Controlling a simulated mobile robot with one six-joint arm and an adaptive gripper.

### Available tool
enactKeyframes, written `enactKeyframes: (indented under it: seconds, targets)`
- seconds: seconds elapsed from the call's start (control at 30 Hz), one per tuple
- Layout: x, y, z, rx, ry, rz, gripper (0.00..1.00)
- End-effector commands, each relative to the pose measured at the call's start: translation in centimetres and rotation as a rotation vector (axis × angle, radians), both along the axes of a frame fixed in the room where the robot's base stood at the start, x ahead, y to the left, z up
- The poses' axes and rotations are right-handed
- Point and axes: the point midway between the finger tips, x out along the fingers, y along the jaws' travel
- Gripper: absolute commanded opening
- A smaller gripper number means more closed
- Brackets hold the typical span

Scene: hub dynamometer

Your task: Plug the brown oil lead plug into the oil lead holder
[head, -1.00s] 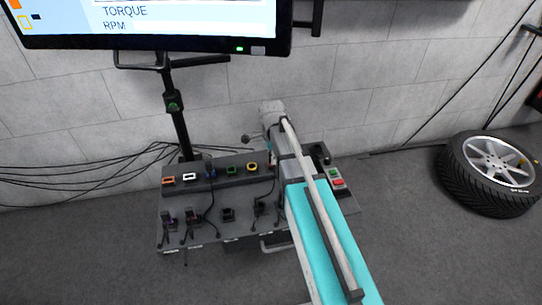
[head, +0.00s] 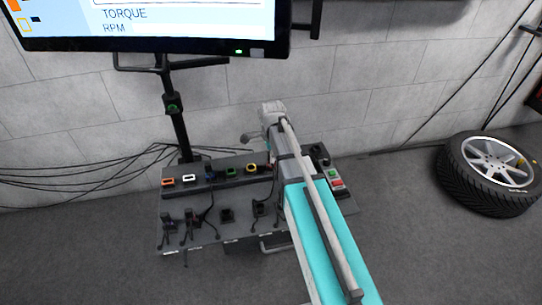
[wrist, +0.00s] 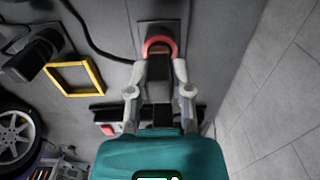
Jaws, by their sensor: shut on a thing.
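My gripper (wrist: 159,88) is shut on a dark plug, the brown oil lead plug (wrist: 158,70), in the wrist view. The plug's far end meets a reddish-brown ring (wrist: 160,42) on a grey plate, apparently the oil lead holder. I cannot tell whether the plug's tip is inside the ring or just in front of it. A black cable (wrist: 92,40) curves in towards the plug from the left. In the head view my arm hides the holder and the plug, and the fingers are not clear.
A yellow-framed socket (wrist: 62,80) and a black plug (wrist: 32,57) are left of the gripper. In the head view, orange (head: 168,182), white (head: 189,178) and green (head: 231,172) sockets line the panel (head: 205,225), with several plugs below.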

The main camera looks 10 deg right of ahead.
Motion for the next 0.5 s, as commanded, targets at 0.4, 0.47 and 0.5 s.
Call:
enactKeyframes:
  seconds: [0.4,0.47,0.5]
  targets:
    - [0.0,0.0,1.4,0.000,0.000,0.000,0.00]
    - [0.0,0.0,1.5,0.000,0.000,0.000,0.00]
    - [0.0,0.0,1.6,0.000,0.000,0.000,0.00]
